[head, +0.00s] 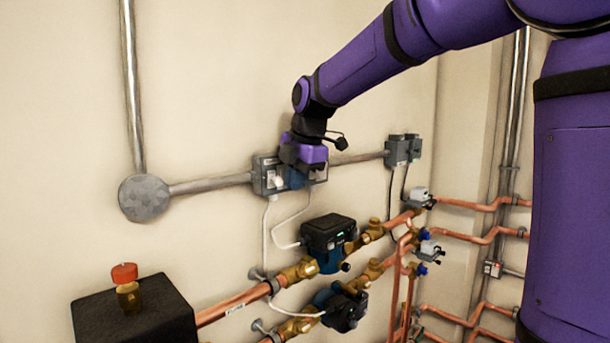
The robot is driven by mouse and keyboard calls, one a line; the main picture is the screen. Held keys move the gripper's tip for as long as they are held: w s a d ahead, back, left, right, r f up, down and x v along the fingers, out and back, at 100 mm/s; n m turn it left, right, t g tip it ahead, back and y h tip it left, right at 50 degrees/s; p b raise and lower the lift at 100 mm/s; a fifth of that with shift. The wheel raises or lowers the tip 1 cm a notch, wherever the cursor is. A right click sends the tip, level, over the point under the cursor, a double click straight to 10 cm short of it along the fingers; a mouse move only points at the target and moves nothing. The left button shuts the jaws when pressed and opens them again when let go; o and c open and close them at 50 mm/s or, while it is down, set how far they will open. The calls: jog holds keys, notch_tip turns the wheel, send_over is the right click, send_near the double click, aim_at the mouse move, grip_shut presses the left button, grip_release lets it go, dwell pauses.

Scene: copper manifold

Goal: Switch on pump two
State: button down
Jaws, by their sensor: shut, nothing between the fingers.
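A grey switch box (264,180) is fixed to the wall in the conduit run, and a pale switch (278,182) shows on its left part. My gripper (294,178) is shut and empty, right in front of this box. It hides the box's middle and right part, and I cannot tell whether it touches a switch. The upper pump (328,232) is black with a small green light. The lower pump (342,308) is dark, below it on the second copper pipe. Labels are too small to read, so I cannot tell which pump is number two.
A second grey box (403,150) is on the wall to the right. A round junction plate (145,197) is at left. A black block (135,312) with a red-capped brass fitting (126,285) stands lower left. Copper pipes (235,300) and valves crowd the lower right.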

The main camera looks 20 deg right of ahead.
jog(key=shift+w+a, duration=0.1)
jog(key=shift+w, duration=0.25)
jog(key=shift+w+a+f, duration=0.1)
jog(key=shift+w+f, duration=0.1)
jog(key=shift+w, duration=0.05)
jog(key=shift+r, duration=0.15)
jog(key=shift+r, duration=0.7)
dwell(0.3)
